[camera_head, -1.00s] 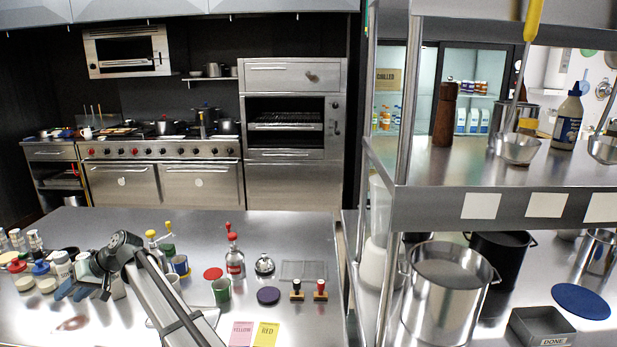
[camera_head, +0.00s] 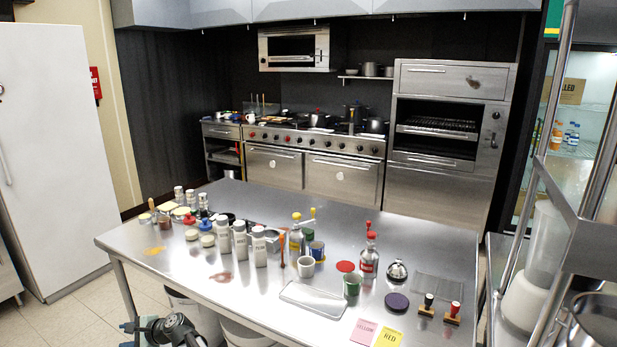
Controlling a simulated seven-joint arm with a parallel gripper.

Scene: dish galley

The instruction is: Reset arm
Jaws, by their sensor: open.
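My arm shows at the bottom edge, left of centre, in front of the table's near edge. My gripper (camera_head: 130,328) is small and partly cut off by the frame, its bluish fingers pointing left. It is open, and I see nothing held in it. It is apart from the things on the steel table (camera_head: 200,290).
The table carries white bottles (camera_head: 259,247), cups (camera_head: 306,267), a tray (camera_head: 312,299), a red-capped bottle (camera_head: 369,262), a bell (camera_head: 397,271), stamps (camera_head: 453,313) and cards (camera_head: 389,337). Bins (camera_head: 190,305) stand under it. A shelf rack (camera_head: 575,235) stands right. Floor is open at left.

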